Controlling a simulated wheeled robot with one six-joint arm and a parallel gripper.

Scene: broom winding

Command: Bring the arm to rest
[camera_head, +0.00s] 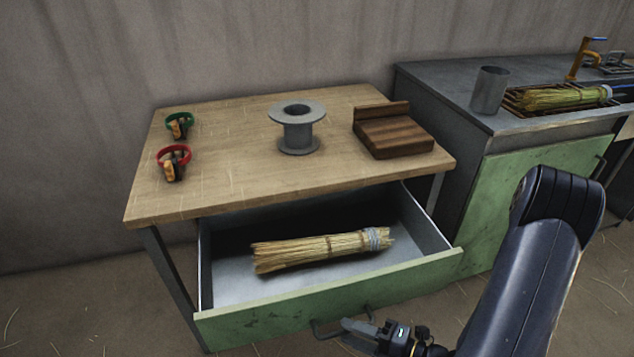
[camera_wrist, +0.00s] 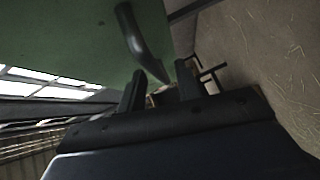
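My gripper (camera_head: 352,326) is low at the front of the open drawer (camera_head: 330,290), close to the drawer's dark handle (camera_head: 326,332). In the wrist view my gripper (camera_wrist: 157,82) has its two fingers apart, with a gap between them. The handle (camera_wrist: 140,38) shows just beyond the fingers, against the green drawer front (camera_wrist: 85,40). I cannot tell whether the handle touches a finger. My arm comes in from the lower right in the head view, bent and not folded away.
A straw bundle (camera_head: 315,250) lies in the drawer. On the wooden table (camera_head: 235,165) stand a grey spool (camera_head: 298,130), a wooden block (camera_head: 395,135), and red (camera_head: 173,155) and green (camera_head: 179,121) ringed tools. A counter with a metal cup (camera_head: 489,90) is at the right.

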